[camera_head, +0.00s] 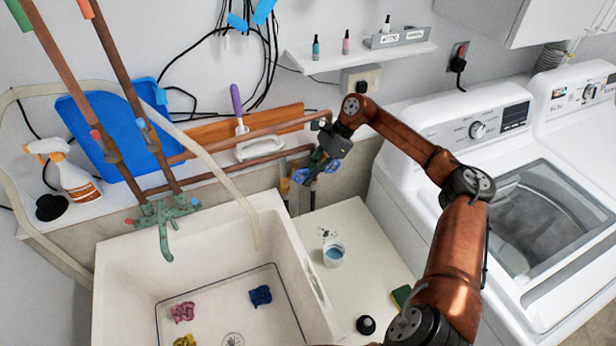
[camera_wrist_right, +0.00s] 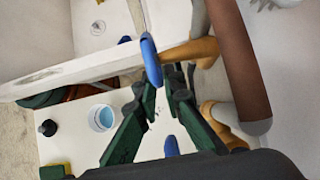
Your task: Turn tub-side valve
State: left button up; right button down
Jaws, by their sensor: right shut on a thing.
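The tub-side valve is a brass fitting on copper pipe at the tub's right back corner, with a blue handle (camera_head: 300,175). In the right wrist view the blue handle (camera_wrist_right: 151,62) stands upright at my fingertips, in front of the brass body (camera_wrist_right: 190,50). My right gripper (camera_head: 318,168) is over the valve and hides part of it. Its dark green fingers (camera_wrist_right: 164,88) are close together and shut on the handle. A second blue handle (camera_wrist_right: 171,146) shows lower down, below the fingers. My left gripper is not in view.
The white tub (camera_head: 215,235) holds several small coloured cloths. A cup of blue liquid (camera_head: 334,254) and a dark round object (camera_head: 366,325) stand on the pale surface beside it. Copper pipes (camera_head: 230,170) run behind the valve. A washing machine (camera_head: 420,130) is to the right.

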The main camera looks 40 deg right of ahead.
jog(key=shift+w+r, duration=0.1)
jog(key=c, duration=2)
grip_release()
jog(key=shift+c, duration=0.2)
jog(key=v, duration=1.2)
jog(key=shift+d, duration=0.15)
jog(key=shift+o, duration=0.3)
